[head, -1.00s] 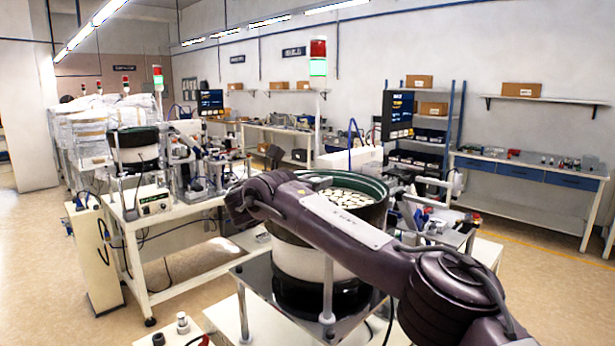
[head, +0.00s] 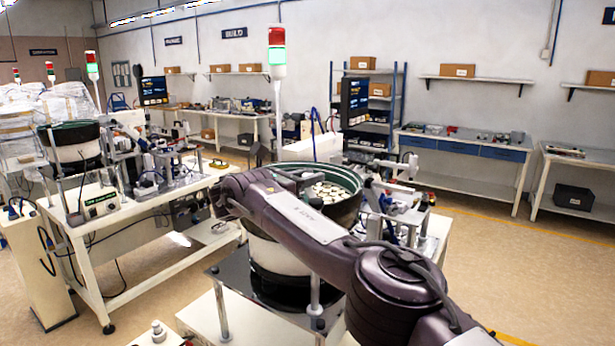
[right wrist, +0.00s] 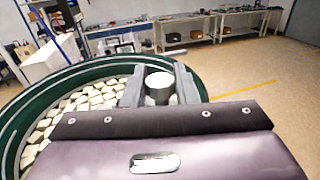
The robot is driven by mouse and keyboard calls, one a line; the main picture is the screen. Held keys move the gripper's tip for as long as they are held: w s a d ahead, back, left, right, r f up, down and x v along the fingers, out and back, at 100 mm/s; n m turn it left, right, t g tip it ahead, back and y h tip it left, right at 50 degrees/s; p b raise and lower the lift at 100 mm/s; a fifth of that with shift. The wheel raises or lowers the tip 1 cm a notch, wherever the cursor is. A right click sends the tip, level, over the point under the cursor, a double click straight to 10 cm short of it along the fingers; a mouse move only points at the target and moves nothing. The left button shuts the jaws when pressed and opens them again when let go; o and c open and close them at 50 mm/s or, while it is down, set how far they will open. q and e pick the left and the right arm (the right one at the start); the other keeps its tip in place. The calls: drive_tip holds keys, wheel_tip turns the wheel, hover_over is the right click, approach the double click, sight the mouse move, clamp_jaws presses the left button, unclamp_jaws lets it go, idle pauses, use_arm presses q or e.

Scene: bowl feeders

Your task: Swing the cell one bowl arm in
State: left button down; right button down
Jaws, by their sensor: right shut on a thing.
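The near bowl feeder (head: 287,258) has a dark green bowl (head: 349,213) full of pale flat parts, on a pale drum above a dark base. My right arm reaches across it in the head view and hides part of the rim. In the right wrist view the green rim (right wrist: 22,118) curves around the parts (right wrist: 85,101). My right gripper (right wrist: 160,86) has its two grey fingers on either side of a short grey cylinder with a pale top (right wrist: 159,88), shut on it at the bowl's edge. What carries the cylinder is hidden. My left gripper is not in view.
A red, white and green signal tower (head: 277,50) and a dark monitor (head: 354,103) stand behind the bowl. A second feeder (head: 72,148) stands on a white bench at left. Benches line the back wall. The floor at right (head: 540,260) is clear.

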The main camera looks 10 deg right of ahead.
drive_tip(key=c, duration=1.2)
unclamp_jaws()
drive_tip(key=shift+d, duration=0.1)
drive_tip(key=shift+o, duration=0.2)
drive_tip(key=shift+s+a+f+b, duration=0.1)
drive_tip(key=shift+s+a+b, duration=0.05)
drive_tip(key=shift+a+b, duration=0.2)
drive_tip(key=b+v, duration=0.3)
drive_tip(key=v, duration=0.4)
